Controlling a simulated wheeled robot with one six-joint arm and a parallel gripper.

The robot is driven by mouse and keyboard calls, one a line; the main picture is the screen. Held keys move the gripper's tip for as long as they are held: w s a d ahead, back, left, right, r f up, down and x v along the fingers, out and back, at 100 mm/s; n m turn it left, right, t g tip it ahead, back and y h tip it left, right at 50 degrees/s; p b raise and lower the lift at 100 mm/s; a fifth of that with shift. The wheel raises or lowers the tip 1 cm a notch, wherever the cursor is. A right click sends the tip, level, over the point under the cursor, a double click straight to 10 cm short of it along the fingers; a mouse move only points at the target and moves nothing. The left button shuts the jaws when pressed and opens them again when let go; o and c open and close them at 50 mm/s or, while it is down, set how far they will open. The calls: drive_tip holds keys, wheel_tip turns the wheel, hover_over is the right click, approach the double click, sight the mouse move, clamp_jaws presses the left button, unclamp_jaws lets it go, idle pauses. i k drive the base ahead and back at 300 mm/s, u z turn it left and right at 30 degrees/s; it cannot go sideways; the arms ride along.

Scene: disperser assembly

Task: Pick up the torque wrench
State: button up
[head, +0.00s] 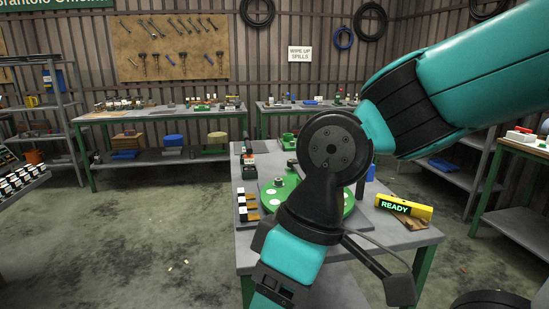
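No torque wrench can be made out for certain. A yellow bar with a lit green "READY" display (404,206) lies at the right edge of the near workbench (243,240); I cannot tell whether it is the wrench or a sign. My teal and black arm comes in from the upper right, bends over the bench and runs down to the bottom edge. It hides much of the bench middle. My gripper's fingers do not show. A green round plate (270,198) with white round spots and a small metal part on it is partly behind my arm.
Small black, white and orange blocks (247,207) stand in a row at the bench's left. A brown piece (411,222) lies by the yellow bar. Long benches (150,113) stand behind, under a tool board (170,47). Open floor (150,230) lies left.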

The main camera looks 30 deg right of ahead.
sight(249, 159)
drive_tip(key=z, duration=0.45)
drive_tip(key=i, duration=1)
drive_tip(key=z, duration=0.05)
drive_tip(key=k, duration=1)
drive_tip(key=u, duration=1.15)
drive_tip(key=i, duration=1.05)
drive_tip(key=u, duration=0.4)
drive_tip(key=i, duration=1.9)
drive_tip(key=z, duration=0.65)
